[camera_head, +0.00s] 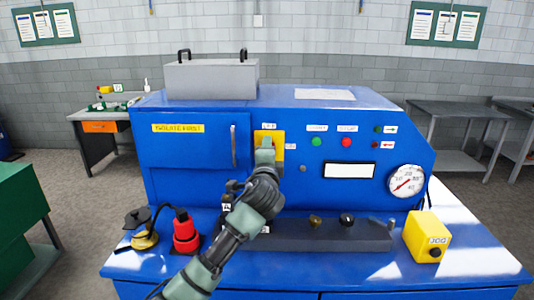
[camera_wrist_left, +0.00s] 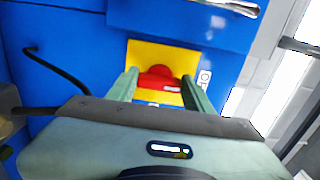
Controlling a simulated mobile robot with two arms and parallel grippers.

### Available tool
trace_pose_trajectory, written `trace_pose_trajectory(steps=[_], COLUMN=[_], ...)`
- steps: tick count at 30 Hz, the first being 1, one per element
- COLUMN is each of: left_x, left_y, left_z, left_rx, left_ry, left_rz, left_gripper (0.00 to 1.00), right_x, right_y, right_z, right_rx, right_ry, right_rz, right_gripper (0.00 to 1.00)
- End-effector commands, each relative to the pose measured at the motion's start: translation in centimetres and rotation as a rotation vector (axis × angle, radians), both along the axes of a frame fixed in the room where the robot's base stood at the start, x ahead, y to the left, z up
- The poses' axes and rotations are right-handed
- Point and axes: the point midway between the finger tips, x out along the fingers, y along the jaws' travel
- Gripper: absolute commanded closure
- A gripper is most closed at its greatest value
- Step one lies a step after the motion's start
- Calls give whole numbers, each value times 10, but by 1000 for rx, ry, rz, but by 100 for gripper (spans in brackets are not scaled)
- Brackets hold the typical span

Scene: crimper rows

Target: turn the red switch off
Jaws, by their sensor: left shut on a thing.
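The red switch (camera_wrist_left: 158,78) sits on a yellow plate (camera_wrist_left: 150,53) on the front of the blue machine. In the head view the yellow plate (camera_head: 277,136) shows, but my gripper hides the switch. My left gripper (camera_head: 265,148) reaches up to the plate. In the left wrist view my left gripper's fingers (camera_wrist_left: 162,88) stand on either side of the red switch, and it is shut on it. The exact switch position is hard to read. My right gripper is not in view.
The blue machine (camera_head: 200,158) has a green button (camera_head: 316,142), a red button (camera_head: 347,142) and a gauge (camera_head: 405,181). On its ledge stand a red plug-like part (camera_head: 185,235) with a cable, a dark bar (camera_head: 300,236) and a yellow jog box (camera_head: 426,236).

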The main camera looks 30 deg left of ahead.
Motion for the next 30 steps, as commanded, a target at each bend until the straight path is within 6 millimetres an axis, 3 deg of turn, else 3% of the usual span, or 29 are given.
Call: trace_pose_trajectory(steps=[1, 3, 14, 30], left_x=[0, 0, -3, -63], left_y=[0, 0, -2, -40], left_z=[3, 3, 0, 0], left_rx=[-2, -2, 0, -1], left_ry=[-7, -7, -2, -4], left_rz=[-2, -2, -1, -3], left_gripper=[44, 27, 27, 27], right_x=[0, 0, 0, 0], right_y=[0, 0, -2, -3], right_z=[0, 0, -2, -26], right_rx=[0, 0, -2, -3], right_ry=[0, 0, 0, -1], right_rz=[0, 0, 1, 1], right_gripper=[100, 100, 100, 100])
